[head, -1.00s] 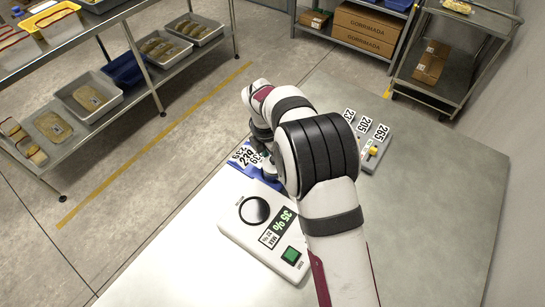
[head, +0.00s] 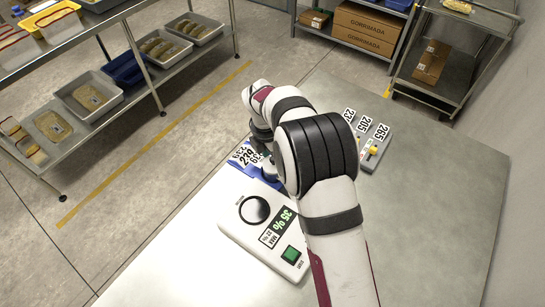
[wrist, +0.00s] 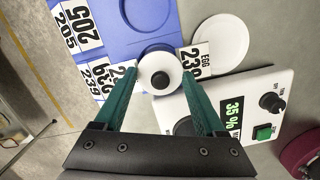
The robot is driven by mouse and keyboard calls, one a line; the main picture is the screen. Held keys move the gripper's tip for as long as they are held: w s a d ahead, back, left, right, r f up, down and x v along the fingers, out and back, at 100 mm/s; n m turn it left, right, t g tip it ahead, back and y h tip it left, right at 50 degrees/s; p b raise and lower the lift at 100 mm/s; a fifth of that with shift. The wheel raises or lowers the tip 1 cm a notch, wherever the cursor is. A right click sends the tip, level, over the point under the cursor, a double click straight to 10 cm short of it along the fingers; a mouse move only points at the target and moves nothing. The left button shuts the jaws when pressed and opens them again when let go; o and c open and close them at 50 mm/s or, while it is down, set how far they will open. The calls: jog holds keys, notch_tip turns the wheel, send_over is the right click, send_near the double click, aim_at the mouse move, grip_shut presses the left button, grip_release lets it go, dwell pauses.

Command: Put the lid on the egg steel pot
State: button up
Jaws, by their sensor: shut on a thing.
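In the wrist view, my gripper (wrist: 160,74) has its two green fingers on either side of a white round lid with a black knob (wrist: 147,76), shut on it. The lid is seen from above, over the edge of a blue holder (wrist: 110,42). A label reading EGG 239 (wrist: 195,60) shows just right of the lid. A pale round disc (wrist: 220,40) lies beside that label. I cannot make out the steel pot; it may be hidden under the lid. In the head view, my arm hides most of the gripper and the lid.
A white control box (head: 262,240) with a 35% display and green button stands in front of the holder. A grey block with number labels (head: 372,148) is right of my arm. The table's right side (head: 440,210) is clear. Shelves with trays (head: 95,95) stand beyond the table.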

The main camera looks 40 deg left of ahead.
dwell(0.3)
jog(key=o, duration=1.3)
jog(key=shift+c, duration=0.2)
jog(key=shift+r, duration=3.5)
grip_shut()
jog(key=shift+f, duration=2.3)
